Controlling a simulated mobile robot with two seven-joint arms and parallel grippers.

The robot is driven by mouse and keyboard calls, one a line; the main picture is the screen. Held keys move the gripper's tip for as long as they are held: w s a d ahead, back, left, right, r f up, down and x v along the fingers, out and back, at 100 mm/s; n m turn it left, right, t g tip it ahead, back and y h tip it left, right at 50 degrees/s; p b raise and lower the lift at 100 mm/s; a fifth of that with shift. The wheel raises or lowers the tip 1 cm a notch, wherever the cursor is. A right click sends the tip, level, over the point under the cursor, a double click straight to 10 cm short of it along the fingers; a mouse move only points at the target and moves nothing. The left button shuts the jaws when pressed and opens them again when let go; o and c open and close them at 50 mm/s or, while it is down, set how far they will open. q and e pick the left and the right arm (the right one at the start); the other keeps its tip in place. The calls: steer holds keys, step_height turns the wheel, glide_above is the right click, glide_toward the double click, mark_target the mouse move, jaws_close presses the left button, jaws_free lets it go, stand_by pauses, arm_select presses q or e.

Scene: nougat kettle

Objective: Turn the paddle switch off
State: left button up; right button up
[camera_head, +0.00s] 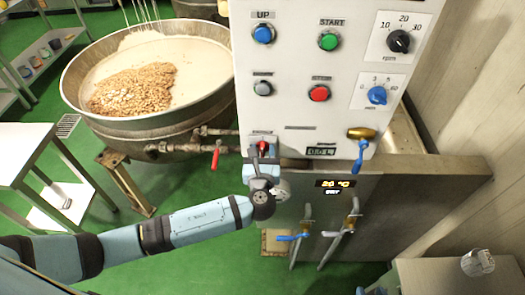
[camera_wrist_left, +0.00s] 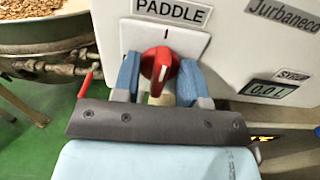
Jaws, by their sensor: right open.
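The paddle switch is a red rotary knob (camera_wrist_left: 160,66) on a white plate below a "PADDLE" label, with an "I" mark above it. In the head view the red switch (camera_head: 262,147) shows small at the lower left of the white control panel. My left gripper (camera_wrist_left: 159,82) has its blue fingers on either side of the knob, close against it, and appears shut on it. In the head view my left gripper (camera_head: 262,160) reaches up to the switch from below. My right gripper (camera_head: 375,291) shows only its tips at the bottom edge, open, apart from the panel.
The white control panel (camera_head: 290,85) carries several buttons and dials, with a blue-handled valve (camera_head: 362,150) at the lower right. A large kettle (camera_head: 150,122) of nougat mix stands left. A red-handled valve (camera_head: 215,158) is just left of the switch.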

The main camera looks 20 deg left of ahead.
arm_select(q)
steer(key=shift+c, duration=0.4)
jaws_close()
